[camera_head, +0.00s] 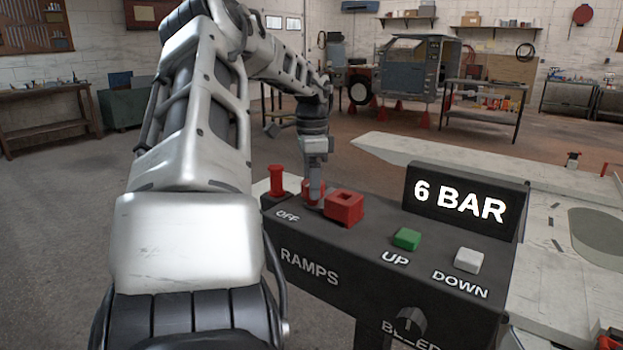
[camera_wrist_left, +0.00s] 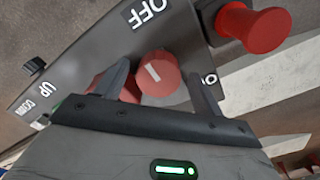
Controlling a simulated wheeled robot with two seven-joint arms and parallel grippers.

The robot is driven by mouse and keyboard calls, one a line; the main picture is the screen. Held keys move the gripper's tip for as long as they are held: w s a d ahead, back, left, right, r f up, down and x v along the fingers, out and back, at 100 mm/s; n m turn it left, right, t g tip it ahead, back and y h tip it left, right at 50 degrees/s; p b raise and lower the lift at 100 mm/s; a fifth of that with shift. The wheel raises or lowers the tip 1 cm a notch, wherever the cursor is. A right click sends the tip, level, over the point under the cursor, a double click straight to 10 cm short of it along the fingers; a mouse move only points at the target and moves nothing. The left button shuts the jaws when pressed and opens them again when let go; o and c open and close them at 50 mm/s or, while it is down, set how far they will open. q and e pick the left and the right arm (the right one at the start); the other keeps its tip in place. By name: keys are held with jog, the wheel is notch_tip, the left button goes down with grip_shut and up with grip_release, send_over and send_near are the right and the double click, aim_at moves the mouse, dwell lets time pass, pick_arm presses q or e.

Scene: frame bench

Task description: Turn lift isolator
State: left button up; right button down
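The lift isolator is a round red knob (camera_wrist_left: 158,75) with a short white mark on its face, beside the OFF label (camera_wrist_left: 146,11) on the dark control box (camera_head: 322,238). In the head view the knob (camera_head: 307,186) is mostly hidden behind my left gripper (camera_head: 316,190). In the left wrist view the fingers of my left gripper (camera_wrist_left: 160,82) stand apart on either side of the knob, with small gaps showing. The white mark lies on the knob's side towards OFF. Another label by the right finger is partly covered. My right gripper is not in view.
A red mushroom-shaped post (camera_head: 277,180) and a red block (camera_head: 344,207) flank the knob closely. Green UP (camera_head: 407,238) and white DOWN (camera_head: 468,260) buttons, a dark bleed knob (camera_head: 411,322) and a display reading 6 BAR (camera_head: 461,202) are on the box's right part.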

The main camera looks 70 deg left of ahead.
pick_arm(q)
notch_tip(320, 180, up, 16)
jog(key=p, duration=0.1)
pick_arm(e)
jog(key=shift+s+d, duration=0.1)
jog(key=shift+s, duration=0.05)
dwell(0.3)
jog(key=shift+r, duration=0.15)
